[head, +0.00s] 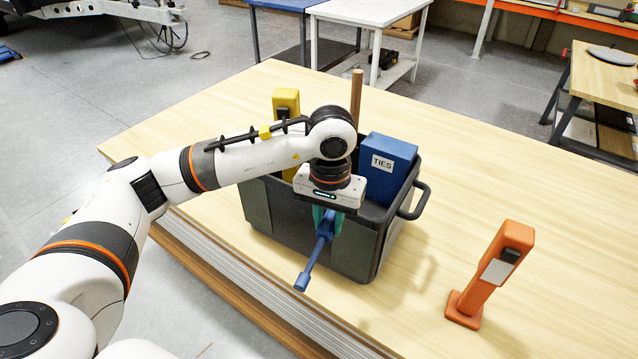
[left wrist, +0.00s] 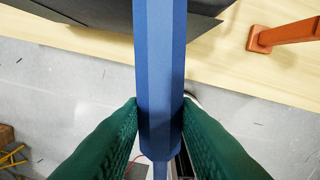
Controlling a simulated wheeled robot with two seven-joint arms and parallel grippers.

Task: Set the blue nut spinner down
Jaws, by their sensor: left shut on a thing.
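The blue nut spinner (head: 318,248) is a long blue tool with a thick body and a thin shaft ending in a small socket. My left gripper (head: 327,219) is shut on it and holds it tilted in front of the dark tote's near wall, its socket end pointing down and left. In the left wrist view the blue nut spinner (left wrist: 160,75) runs down the middle, between the green fingers of my left gripper (left wrist: 160,125). The spinner's upper end is hidden in the head view. My right gripper is not in view.
The dark tote (head: 352,255) stands on the wooden table (head: 450,190), holding a blue box (head: 387,165) labelled TIES, a yellow tool (head: 286,102) and a wooden handle (head: 356,95). An orange tool (head: 490,275) stands upright at the right. The table between and beyond them is clear.

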